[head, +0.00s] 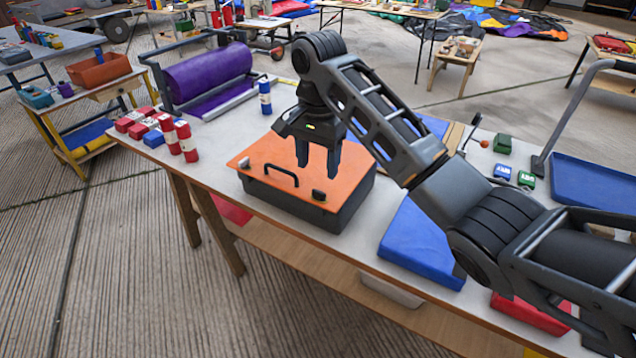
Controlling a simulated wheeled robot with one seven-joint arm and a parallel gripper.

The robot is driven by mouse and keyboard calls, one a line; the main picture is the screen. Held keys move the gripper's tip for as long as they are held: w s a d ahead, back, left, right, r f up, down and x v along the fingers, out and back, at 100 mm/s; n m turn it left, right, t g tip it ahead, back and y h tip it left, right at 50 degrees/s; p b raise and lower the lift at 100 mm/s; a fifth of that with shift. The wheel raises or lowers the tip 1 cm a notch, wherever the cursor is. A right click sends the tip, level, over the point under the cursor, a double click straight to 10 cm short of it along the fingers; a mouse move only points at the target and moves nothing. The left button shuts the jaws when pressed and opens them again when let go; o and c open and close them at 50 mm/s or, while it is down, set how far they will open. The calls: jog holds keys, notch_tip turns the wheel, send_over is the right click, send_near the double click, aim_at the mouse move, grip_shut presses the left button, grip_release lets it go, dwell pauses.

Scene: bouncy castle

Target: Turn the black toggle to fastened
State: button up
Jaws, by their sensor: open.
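A black box (300,207) with an orange lid (262,152) sits on the near part of the worktable. A black bar handle (283,173) is fixed near the lid's front edge. A small black toggle (319,195) sits at the lid's front right corner, and a similar dark piece (244,162) sits at the left corner. Whether either is fastened is too small to tell. My gripper (318,170) points down over the lid's right half, open and empty. Its fingers appear above and behind the right toggle, apart from it. They hide part of the lid's far right side.
On the worktable (225,137), red and blue canisters (186,140) and a purple roll (207,73) stand left of the box. A blue slab (420,245) lies to its right, under my arm. A blue tray (595,185) lies far right.

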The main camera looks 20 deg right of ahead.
aim_at(319, 191)
notch_tip(319, 191, down, 2)
jog(key=shift+d+f+b, duration=0.1)
jog(key=shift+f+b, duration=0.1)
jog(key=shift+b, duration=0.75)
jog(key=shift+f+p, duration=0.4)
jog(key=shift+f, duration=2.1)
jog(key=c, duration=1)
